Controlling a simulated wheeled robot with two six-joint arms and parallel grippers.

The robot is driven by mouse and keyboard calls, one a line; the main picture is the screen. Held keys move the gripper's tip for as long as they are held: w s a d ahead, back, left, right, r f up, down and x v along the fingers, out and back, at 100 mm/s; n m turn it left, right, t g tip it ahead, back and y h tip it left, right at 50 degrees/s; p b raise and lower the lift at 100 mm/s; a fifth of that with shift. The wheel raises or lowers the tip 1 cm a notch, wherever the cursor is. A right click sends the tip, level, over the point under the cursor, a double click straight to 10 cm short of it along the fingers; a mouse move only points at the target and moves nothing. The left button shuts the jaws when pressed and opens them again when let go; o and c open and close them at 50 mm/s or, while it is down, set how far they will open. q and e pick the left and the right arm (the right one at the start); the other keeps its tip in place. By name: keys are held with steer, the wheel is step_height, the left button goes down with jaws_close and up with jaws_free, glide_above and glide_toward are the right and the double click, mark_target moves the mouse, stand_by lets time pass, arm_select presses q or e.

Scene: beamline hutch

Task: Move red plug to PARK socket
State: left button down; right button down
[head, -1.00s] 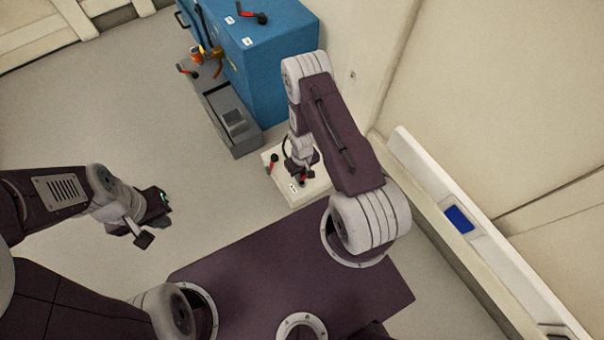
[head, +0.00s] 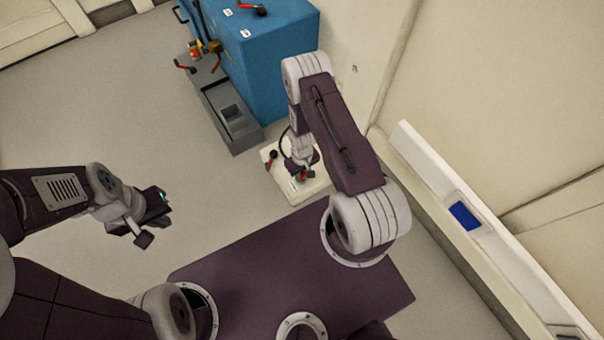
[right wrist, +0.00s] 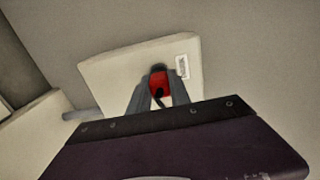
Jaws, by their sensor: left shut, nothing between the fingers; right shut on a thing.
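The red plug (right wrist: 158,84) shows in the right wrist view between the two grey fingers of my right gripper (right wrist: 158,98). The gripper is shut on it, over a pale box (right wrist: 112,72) with a small white label (right wrist: 183,66). In the head view my right gripper (head: 303,172) is low over the same pale box (head: 297,197), with a bit of red showing by its fingers. I cannot tell whether the plug sits in a socket or just above one. The label is too small to read. My left gripper (head: 146,222) is shut and empty, over open floor.
A second red-and-black part (head: 271,156) is on the pale box's far left corner. A blue cabinet (head: 272,60) with a red-handled part (head: 253,9) on top stands beyond, beside a grey unit (head: 228,115). A wall ledge (head: 440,190) runs along the right. Floor at left is clear.

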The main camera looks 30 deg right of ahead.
steer(key=shift+f+b, duration=0.3)
steer(key=shift+f, duration=0.15)
stand_by(0.3)
steer(key=c, duration=1.1)
jaws_free()
step_height(320, 180, up, 10)
steer(key=p, duration=0.8)
steer(key=shift+f, duration=0.45)
